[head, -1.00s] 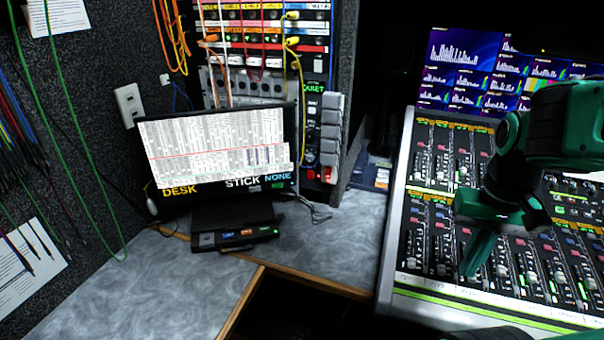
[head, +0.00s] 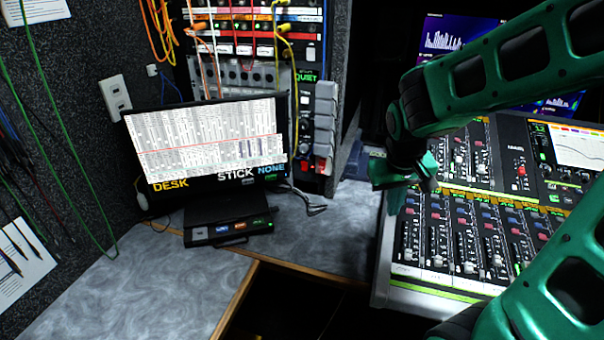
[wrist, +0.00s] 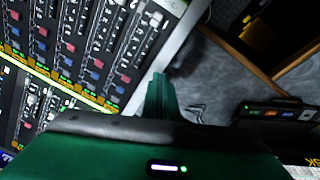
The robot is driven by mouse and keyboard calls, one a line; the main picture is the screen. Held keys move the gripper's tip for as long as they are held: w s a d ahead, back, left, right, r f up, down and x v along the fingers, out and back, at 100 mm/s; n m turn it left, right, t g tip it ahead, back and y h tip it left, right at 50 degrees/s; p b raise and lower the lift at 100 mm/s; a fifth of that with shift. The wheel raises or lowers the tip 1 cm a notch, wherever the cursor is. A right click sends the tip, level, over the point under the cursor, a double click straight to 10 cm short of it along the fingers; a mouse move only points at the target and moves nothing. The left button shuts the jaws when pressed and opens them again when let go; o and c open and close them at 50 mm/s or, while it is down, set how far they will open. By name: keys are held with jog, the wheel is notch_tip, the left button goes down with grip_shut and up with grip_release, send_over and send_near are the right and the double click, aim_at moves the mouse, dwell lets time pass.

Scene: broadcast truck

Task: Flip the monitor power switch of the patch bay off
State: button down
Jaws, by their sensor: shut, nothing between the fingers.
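The patch bay (head: 258,50) is a rack of labelled rows with red, orange, white and yellow cables at the back, behind the monitor (head: 205,140). Switches and small lights show on its rows. I cannot tell which one is the monitor power switch, and the monitor hides the lower part of the rack. My gripper (head: 385,178) is green, shut and empty. It is above the left edge of the mixing console, to the right of the monitor and apart from the rack. The shut fingers also show in the wrist view (wrist: 160,98).
The mixing console (head: 455,240) fills the right side. A small unit with lit buttons (head: 230,228) sits on the grey desk (head: 320,235) below the monitor. Green cables hang along the left wall. The desk between monitor and console is mostly clear. A dark gap opens at the front.

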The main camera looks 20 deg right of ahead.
aim_at(305, 165)
jog(key=w+a+f+n+t+h, duration=0.1)
jog(key=w+a+f+n+h, duration=0.1)
jog(key=w+f+h, duration=0.35)
jog(key=w+a+f+n+t+h, duration=0.1)
jog(key=w+a+f+n+h, duration=0.1)
jog(key=w+f, duration=0.6)
jog(key=w+a+n+t, duration=0.4)
jog(key=a+t, duration=0.2)
jog(key=a, duration=0.2)
jog(key=w+a+r+n+t, duration=0.1)
jog(key=w+a+n+t, duration=0.4)
jog(key=a, duration=0.3)
jog(key=shift+a+t+h, duration=0.3)
jog(key=shift+t+h, duration=0.15)
jog(key=shift+t, duration=0.05)
jog(key=x, duration=1.4)
